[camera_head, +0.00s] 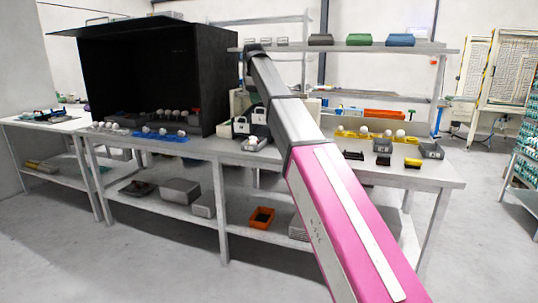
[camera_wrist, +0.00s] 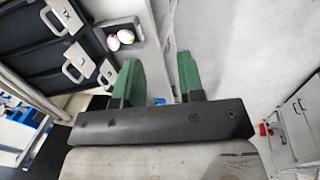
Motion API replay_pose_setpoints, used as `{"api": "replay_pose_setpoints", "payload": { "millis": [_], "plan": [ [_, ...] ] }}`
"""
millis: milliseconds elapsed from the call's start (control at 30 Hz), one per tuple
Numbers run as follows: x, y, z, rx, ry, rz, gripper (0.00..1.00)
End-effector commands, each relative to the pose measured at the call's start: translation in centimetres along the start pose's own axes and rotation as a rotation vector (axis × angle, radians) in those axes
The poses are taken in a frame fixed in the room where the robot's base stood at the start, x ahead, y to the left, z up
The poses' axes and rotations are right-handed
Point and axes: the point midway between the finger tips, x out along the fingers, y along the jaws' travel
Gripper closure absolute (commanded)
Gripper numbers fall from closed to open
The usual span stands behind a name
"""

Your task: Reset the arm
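My gripper (camera_wrist: 160,80) shows in the wrist view as two green fingers. They stand apart with a bare gap between them, and nothing is held. My pink and grey arm crosses the head view from the lower right to the top middle; the gripper itself cannot be made out there. A blue tray (camera_head: 168,138) with white eggs lies at the left front of the table. A yellow tray (camera_head: 350,135) with white eggs lies on the right side. In the wrist view, egg-like white objects (camera_wrist: 118,40) sit left of the fingers.
A large black box (camera_head: 150,75) stands open on the left of the grey table (camera_head: 330,168). Black cases with silver latches (camera_wrist: 75,60) are close by the gripper. A shelf (camera_head: 350,48) with coloured bins runs above the table's back. An orange bin (camera_head: 262,217) stands below.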

Motion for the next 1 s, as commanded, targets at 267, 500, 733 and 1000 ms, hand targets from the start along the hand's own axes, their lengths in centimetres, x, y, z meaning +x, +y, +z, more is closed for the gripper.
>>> {"api": "replay_pose_setpoints", "payload": {
  "millis": [267,500,733,1000],
  "plan": [
    [5.0,-0.7,1.8,0.065,-0.005,-0.012,0.64],
    [11.7,-1.9,4.3,0.161,-0.012,-0.026,0.64],
    [21.9,-4.8,9.0,0.321,-0.025,-0.051,0.64],
    [32.8,-9.7,15.3,0.527,-0.041,-0.081,0.64]
  ]
}}
